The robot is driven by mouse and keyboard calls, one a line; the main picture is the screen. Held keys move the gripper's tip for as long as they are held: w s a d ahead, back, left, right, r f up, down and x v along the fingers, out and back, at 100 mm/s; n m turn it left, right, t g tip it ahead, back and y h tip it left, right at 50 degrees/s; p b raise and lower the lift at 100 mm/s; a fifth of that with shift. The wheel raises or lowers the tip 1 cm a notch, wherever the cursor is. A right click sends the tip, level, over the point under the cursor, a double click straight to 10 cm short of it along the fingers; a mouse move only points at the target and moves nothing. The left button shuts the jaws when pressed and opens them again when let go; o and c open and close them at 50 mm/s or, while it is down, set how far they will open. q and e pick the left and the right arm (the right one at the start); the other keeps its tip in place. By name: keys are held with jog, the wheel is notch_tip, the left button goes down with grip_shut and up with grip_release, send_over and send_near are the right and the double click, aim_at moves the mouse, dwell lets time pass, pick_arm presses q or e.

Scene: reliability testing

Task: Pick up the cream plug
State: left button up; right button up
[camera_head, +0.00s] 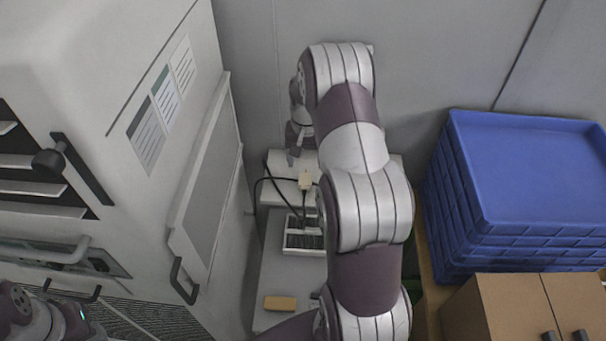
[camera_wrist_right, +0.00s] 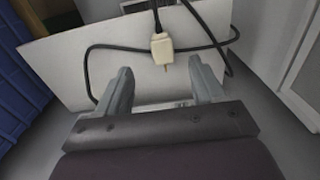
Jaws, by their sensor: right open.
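The cream plug (camera_head: 305,181) sits at the front of a white surface (camera_head: 281,163) in the head view, with a black cable running from it. In the right wrist view the cream plug (camera_wrist_right: 162,47) lies on the white panel (camera_wrist_right: 60,58), beyond and between the fingertips, with its prongs toward me. My right gripper (camera_wrist_right: 158,80) is open and empty, apart from the plug. In the head view my right gripper (camera_head: 297,156) is partly hidden by my arm and hangs just behind the plug. My left arm shows only at the bottom left corner; its jaws are not visible.
A grey cabinet (camera_head: 190,130) stands at the left. Stacked blue crates (camera_head: 530,180) and cardboard boxes (camera_head: 515,310) are at the right. Black cable loops (camera_wrist_right: 88,70) surround the plug.

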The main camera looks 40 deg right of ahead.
aim_at(305, 180)
jog(key=f+p, duration=0.1)
jog(key=f, duration=0.1)
jog(key=f+p, duration=0.1)
jog(key=f, duration=0.2)
jog(key=f+p, duration=0.1)
jog(key=f, duration=0.2)
jog(key=shift+w+d+f, duration=0.1)
jog(key=shift+w+d, duration=0.1)
jog(key=shift+w, duration=0.2)
jog(key=shift+f, duration=0.35)
jog(key=c, duration=1.1)
jog(key=shift+c, duration=0.2)
jog(key=shift+r, duration=0.1)
jog(key=shift+r+b, duration=0.5)
jog(key=shift+r, duration=0.15)
jog(key=r, duration=0.1)
jog(key=r+b, duration=0.1)
jog(key=shift+s+r, duration=0.25)
jog(key=shift+r, duration=0.15)
jog(key=s+r+b, duration=0.3)
jog(key=s+r, duration=0.3)
jog(key=s, duration=0.5)
jog(key=shift+d+r, duration=0.35)
jog(key=shift+r, duration=0.05)
